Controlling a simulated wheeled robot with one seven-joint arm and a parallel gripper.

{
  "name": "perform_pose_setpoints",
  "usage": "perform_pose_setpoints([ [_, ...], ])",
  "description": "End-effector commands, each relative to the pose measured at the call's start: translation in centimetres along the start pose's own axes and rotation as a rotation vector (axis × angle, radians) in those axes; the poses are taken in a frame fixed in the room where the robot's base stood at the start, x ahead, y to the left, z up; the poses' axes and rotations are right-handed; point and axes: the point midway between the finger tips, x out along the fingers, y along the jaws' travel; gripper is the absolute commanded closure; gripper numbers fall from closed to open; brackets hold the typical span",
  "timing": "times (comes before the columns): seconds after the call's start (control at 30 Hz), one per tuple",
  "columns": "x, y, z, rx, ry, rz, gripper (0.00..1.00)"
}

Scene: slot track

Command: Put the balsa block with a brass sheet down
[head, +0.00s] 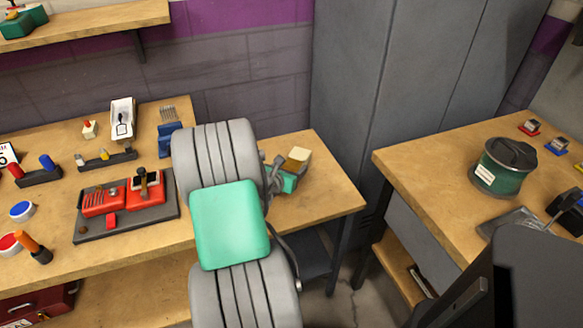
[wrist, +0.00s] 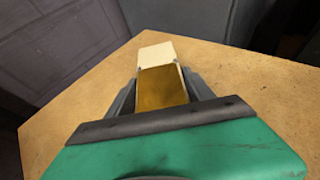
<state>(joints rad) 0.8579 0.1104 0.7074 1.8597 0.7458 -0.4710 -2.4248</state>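The balsa block (wrist: 157,52) is pale cream, with a brass sheet (wrist: 161,88) on the face towards the wrist camera. My gripper (wrist: 160,80) has its dark fingers against both sides of the block, shut on it. In the head view, the block (head: 301,155) shows just beyond my green gripper body, over the right end of the long workbench (head: 325,190). My arm hides part of the gripper there. Whether the block's underside touches the bench top or hangs a little above it, I cannot tell.
The bench end around the block is bare wood. A grey locker (head: 360,80) stands behind it. Left of my arm are a red tool set on a dark tray (head: 128,225) and a blue holder (head: 170,138). A second bench (head: 425,165) at right bears a green pot (head: 500,175).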

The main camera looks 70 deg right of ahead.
Motion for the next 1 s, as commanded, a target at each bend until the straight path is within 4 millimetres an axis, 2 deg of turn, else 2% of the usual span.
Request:
perform_pose_setpoints([
  [0.03,0.0,0.0,0.0,0.0,0.0,0.0,0.34],
  [0.2,0.0,0.0,0.0,0.0,0.0,0.0,0.2],
  [0.53,-0.6,0.1,0.4,-0.001,0.001,0.001,0.2],
  [0.67,-3.1,0.2,0.5,-0.002,0.0,0.005,0.2],
  [0.9,-9.3,0.2,0.5,-0.004,0.0,0.006,0.2],
  [1.0,-11.1,0.2,0.5,-0.002,0.0,0.005,0.2],
])
